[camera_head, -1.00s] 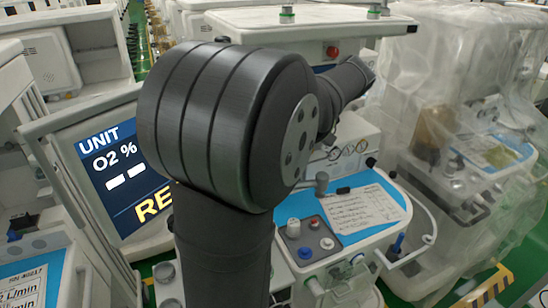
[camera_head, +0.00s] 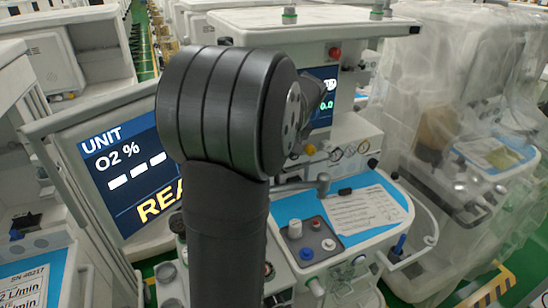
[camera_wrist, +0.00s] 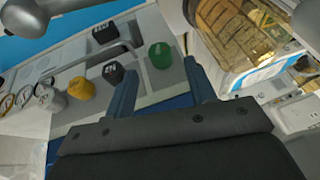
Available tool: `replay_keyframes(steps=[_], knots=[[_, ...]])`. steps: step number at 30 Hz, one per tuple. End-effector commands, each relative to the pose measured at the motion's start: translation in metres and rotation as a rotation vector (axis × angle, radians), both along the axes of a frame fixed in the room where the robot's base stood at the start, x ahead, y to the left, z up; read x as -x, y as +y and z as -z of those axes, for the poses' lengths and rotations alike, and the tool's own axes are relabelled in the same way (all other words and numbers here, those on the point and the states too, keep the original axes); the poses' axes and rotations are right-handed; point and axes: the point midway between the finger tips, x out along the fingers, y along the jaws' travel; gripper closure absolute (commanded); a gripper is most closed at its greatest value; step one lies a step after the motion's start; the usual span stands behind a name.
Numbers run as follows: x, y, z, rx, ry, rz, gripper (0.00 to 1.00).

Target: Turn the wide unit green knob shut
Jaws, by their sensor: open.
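A round green knob (camera_wrist: 160,55) shows in the wrist view on a pale panel, just past the fingertips. My gripper (camera_wrist: 162,76) is open, with its two dark fingers apart and nothing between them; the knob lies ahead of the gap, closer to the left finger. Whether a finger touches the knob I cannot tell. In the head view my arm covers this area, and my gripper is hidden behind it.
A yellow knob (camera_wrist: 81,88) and black square fittings (camera_wrist: 113,72) stand left of the green knob. A jar of brown granules (camera_wrist: 240,35) is at upper right. In the head view, a blue worktop (camera_head: 290,208) holds a paper sheet (camera_head: 365,208); a plastic-covered cart (camera_head: 455,120) is at right.

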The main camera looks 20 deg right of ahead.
Motion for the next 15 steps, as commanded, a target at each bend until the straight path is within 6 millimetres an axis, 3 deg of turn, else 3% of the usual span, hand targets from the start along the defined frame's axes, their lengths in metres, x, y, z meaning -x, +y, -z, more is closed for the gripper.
replay_keyframes(steps=[6,15], knots=[[-0.013,0.006,0.032,-0.001,0.002,-0.002,0.49],[-0.018,0.008,0.043,0.000,0.000,-0.001,0.49]])
